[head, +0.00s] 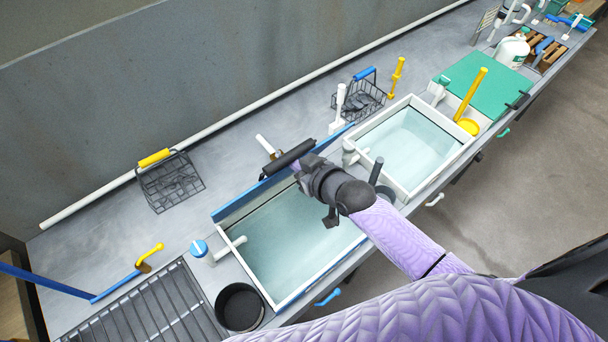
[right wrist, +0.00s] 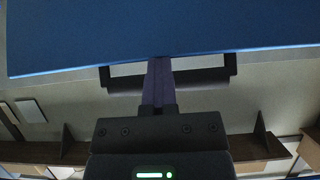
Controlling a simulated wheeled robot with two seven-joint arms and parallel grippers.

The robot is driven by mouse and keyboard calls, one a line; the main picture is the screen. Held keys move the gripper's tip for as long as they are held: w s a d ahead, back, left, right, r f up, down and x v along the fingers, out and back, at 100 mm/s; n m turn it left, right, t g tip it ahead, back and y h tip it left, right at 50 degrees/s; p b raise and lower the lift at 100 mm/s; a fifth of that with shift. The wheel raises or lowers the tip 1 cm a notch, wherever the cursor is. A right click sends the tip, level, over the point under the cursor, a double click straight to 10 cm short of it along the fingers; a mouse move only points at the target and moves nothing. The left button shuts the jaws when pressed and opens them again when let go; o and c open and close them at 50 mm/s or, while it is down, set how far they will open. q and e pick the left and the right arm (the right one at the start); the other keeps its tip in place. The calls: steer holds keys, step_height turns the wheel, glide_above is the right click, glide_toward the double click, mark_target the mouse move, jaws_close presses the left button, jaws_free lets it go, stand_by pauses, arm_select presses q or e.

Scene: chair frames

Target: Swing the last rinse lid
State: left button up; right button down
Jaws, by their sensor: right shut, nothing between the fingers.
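A blue lid (head: 243,203) stands tilted up along the back edge of the left water basin (head: 250,283). Its black bar handle (head: 288,159) sticks out at the top edge. My right gripper (head: 305,167) is over that basin, at the front face of the lid, with its fingers shut and empty. In the right wrist view the fingers (right wrist: 159,80) cross in front of the handle (right wrist: 205,78) and reach the lower edge of the lid (right wrist: 160,30); contact cannot be told. A green lid (head: 487,82) lies flat over the right basin. My left gripper is not in view.
The middle basin (head: 408,145) is open with water. Wire baskets (head: 170,187) (head: 358,98) stand behind the basins. A black pot (head: 240,306) and a drain rack (head: 150,312) are at the left. A yellow-handled tool (head: 470,95) stands by the green lid.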

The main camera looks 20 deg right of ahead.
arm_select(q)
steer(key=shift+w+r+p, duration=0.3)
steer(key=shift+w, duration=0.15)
arm_select(e)
steer(key=shift+w+a+r, duration=0.4)
steer(key=shift+w+r, duration=0.2)
steer(key=shift+w, duration=0.25)
steer(key=shift+w+a+r, duration=0.35)
steer(key=shift+w+r, duration=0.25)
steer(key=shift+w, duration=0.25)
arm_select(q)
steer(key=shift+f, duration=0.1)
arm_select(e)
steer(key=shift+w+a+r+b, duration=0.1)
steer(key=shift+w+a+b, duration=0.15)
steer(key=shift+w, duration=0.35)
steer(key=shift+w+a+r+b, duration=0.1)
steer(key=shift+w+a+b, duration=0.15)
steer(key=shift+w, duration=0.3)
steer(key=shift+w+a+r+b, duration=0.1)
steer(key=shift+w+a+b, duration=0.15)
steer(key=shift+w, duration=0.35)
steer(key=c, duration=0.8)
jaws_free()
steer(key=shift+c, duration=0.2)
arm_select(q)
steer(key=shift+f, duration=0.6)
arm_select(e)
steer(key=shift+d, duration=0.1)
